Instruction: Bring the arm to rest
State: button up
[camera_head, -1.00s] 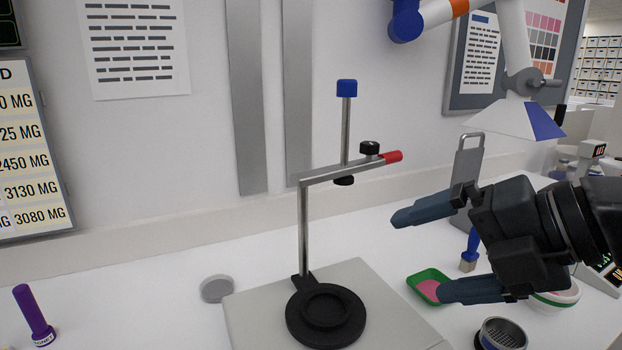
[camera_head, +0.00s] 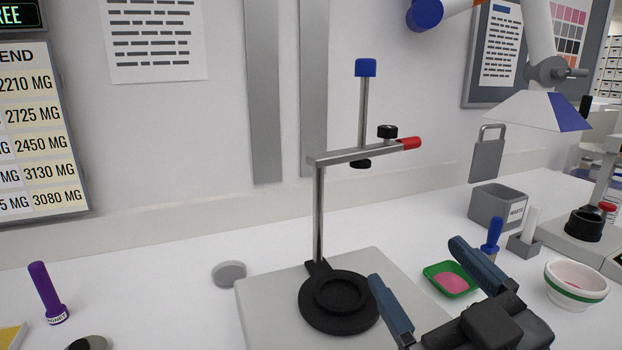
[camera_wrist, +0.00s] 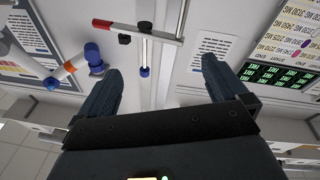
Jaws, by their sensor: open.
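My gripper (camera_head: 430,290) is open, with nothing between its two dark blue fingers. In the head view it is at the lower right of centre, in front of the stand's right side and the green tray. In the wrist view my gripper (camera_wrist: 160,92) points toward the wall, with its fingers wide apart and the stand's rod beyond them.
A metal stand (camera_head: 319,215) with a black ring (camera_head: 340,318) and a red-tipped arm (camera_head: 410,143) is left of my gripper. A green tray (camera_head: 432,287) of pink powder, a white bowl (camera_head: 575,298) and a grey waste bin (camera_head: 489,207) are to the right. A purple marker-like object (camera_head: 45,290) stands at left.

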jog(key=s+f+m+h, duration=0.1)
jog(key=s+f, duration=0.1)
jog(key=f, duration=0.1)
jog(key=s+d+f+m+h, duration=0.1)
jog(key=s+f+m, duration=0.1)
jog(key=f, duration=0.1)
jog(key=s+f+m+h, duration=0.2)
jog(key=f, duration=0.1)
jog(key=shift+d+f+g+b, duration=0.1)
jog(key=shift+d+g+b, duration=0.05)
jog(key=shift+g+b, duration=0.2)
jog(key=s+d+f+g, duration=0.1)
jog(key=s+f, duration=0.3)
jog(key=s, duration=0.5)
jog(key=s+d+f+m+g+h+b, duration=0.1)
jog(key=s+d+f, duration=0.3)
jog(key=s, duration=0.5)
jog(key=s+d+f+g+h+b, duration=0.1)
jog(key=s+f, duration=0.3)
jog(key=s, duration=0.5)
jog(key=shift+d+f+m+g, duration=0.2)
jog(key=shift+d+m+g, duration=0.2)
jog(key=shift+d, duration=0.45)
